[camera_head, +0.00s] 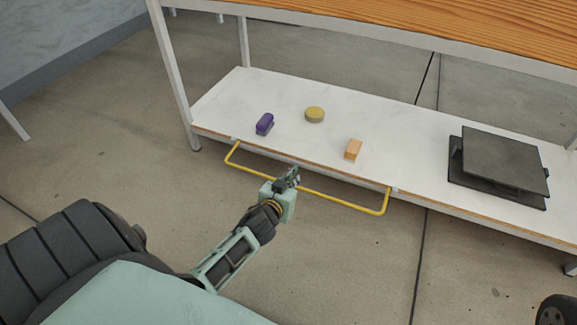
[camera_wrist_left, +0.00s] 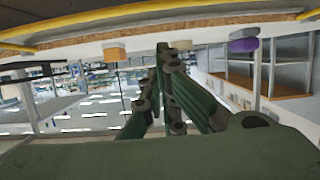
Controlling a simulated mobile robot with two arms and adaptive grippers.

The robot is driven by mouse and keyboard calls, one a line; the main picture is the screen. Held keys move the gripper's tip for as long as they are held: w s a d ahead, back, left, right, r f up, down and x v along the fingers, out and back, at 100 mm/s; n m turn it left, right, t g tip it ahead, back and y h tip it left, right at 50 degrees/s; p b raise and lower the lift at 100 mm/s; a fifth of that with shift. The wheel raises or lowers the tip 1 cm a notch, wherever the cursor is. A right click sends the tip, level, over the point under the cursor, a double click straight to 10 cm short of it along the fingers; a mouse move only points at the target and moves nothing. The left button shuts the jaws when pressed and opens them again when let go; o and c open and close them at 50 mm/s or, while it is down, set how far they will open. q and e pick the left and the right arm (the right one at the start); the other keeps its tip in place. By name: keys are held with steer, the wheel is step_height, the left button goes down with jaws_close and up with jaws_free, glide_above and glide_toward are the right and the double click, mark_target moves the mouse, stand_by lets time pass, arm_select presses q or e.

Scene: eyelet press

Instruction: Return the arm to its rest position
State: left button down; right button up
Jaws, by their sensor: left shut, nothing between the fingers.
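My left gripper (camera_head: 292,175) is in the middle of the head view, just in front of the lower shelf's yellow handle bar (camera_head: 345,203). Its fingers are shut with nothing between them. In the left wrist view the closed fingers (camera_wrist_left: 161,50) point toward the shelf edge, and the yellow bar (camera_wrist_left: 180,24) crosses the top. In the head view the gripper overlaps the bar; I cannot tell whether they touch. My right gripper is not in view.
The white lower shelf (camera_head: 225,105) holds a purple object (camera_head: 264,124), a yellow round piece (camera_head: 315,114), an orange block (camera_head: 353,149) and a dark press (camera_head: 497,165). A wooden tabletop (camera_head: 400,20) is above. Bare floor (camera_head: 340,265) lies in front.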

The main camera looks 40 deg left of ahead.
arm_select(q)
steer(key=v, duration=0.3)
steer(key=p+v, duration=0.1)
steer(key=shift+s+d+f, duration=0.15)
steer(key=shift+s+f, duration=0.05)
steer(key=shift+s, duration=0.3)
